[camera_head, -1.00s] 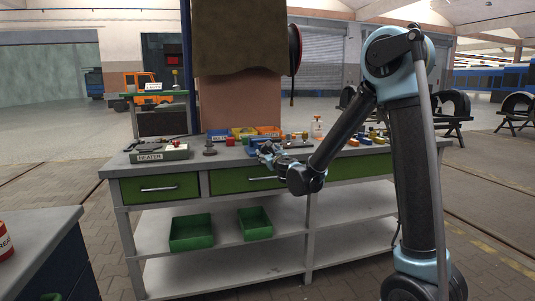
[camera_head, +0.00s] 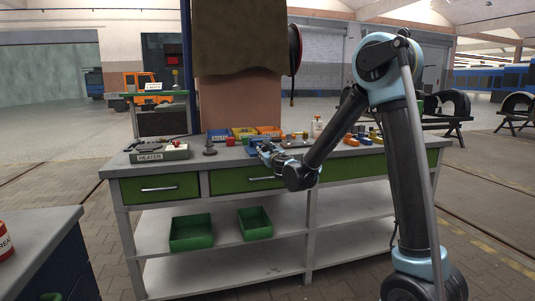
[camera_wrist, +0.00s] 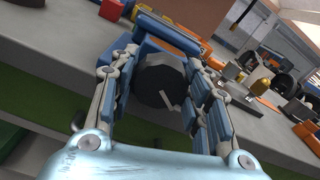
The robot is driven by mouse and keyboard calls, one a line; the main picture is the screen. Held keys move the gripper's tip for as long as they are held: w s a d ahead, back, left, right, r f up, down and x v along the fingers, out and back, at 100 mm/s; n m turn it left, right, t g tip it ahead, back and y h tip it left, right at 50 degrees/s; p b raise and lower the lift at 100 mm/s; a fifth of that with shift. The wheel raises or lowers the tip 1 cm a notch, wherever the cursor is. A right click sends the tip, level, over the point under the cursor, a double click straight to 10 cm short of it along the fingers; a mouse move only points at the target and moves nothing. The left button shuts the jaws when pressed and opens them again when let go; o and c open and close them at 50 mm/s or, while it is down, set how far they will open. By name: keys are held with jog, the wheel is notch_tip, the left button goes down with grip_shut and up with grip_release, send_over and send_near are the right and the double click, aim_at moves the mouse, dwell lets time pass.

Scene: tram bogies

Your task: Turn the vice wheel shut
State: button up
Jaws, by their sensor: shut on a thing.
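The vice wheel (camera_wrist: 150,82) shows in the wrist view as a dark round knob with a pale mark on its face. My gripper (camera_wrist: 158,90) has one finger on each side of it and is shut on it. The blue vice (camera_wrist: 168,30) is directly behind the wheel, at the front edge of the workbench. In the head view my gripper (camera_head: 266,149) is at the middle of the bench front and covers most of the vice; the wheel cannot be made out there.
The grey workbench (camera_head: 228,158) has green drawers below. A heater box (camera_head: 162,153) stands at its left end. Blue, yellow and orange bins (camera_head: 268,131) stand behind the vice. Several small parts and a bottle (camera_head: 317,126) lie to the right. Green trays (camera_head: 190,232) sit on the shelf.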

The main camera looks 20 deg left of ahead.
jog(key=m, duration=0.3)
jog(key=shift+m, duration=0.3)
jog(key=shift+w+d+m, duration=0.1)
jog(key=shift+m, duration=1.9)
jog(key=o, duration=1.1)
jog(key=shift+c, duration=0.2)
